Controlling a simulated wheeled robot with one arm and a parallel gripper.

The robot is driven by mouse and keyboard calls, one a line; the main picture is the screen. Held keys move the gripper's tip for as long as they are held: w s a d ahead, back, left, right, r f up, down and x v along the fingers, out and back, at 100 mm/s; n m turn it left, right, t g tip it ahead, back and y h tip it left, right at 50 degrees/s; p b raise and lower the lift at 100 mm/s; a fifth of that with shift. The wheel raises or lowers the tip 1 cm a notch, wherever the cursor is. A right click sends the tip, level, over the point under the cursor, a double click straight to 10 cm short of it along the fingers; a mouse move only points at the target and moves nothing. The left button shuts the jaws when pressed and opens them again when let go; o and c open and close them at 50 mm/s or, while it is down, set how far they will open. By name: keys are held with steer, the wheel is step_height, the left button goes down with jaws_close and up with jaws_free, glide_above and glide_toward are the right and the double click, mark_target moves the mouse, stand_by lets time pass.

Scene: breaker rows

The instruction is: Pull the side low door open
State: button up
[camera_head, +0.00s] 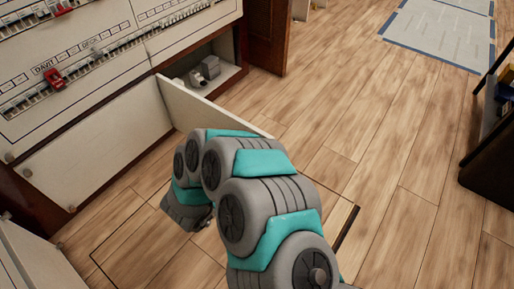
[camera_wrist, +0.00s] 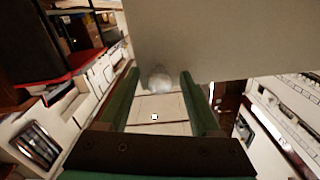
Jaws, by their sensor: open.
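The side low door (camera_head: 205,108) is a pale panel at the base of the breaker cabinet. It stands swung out from the cabinet, with its compartment showing behind it. My arm covers the near end of the door in the head view. In the wrist view a pale panel (camera_wrist: 225,40), which looks like this door, fills the top. A round knob (camera_wrist: 159,82) on it sits between the tips of my gripper (camera_wrist: 160,92). The two green fingers are open, with gaps beside the knob. The head view does not show the fingers.
Another low panel (camera_head: 95,150) with small knobs is shut on the left. Grey items (camera_head: 207,70) lie in the open compartment. Breaker rows (camera_head: 70,78) are above. A dark unit (camera_head: 490,150) stands at the right. The wooden floor (camera_head: 370,130) between is clear.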

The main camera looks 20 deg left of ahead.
steer(key=v, duration=0.7)
steer(key=shift+s, duration=0.4)
steer(key=shift+a, duration=0.15)
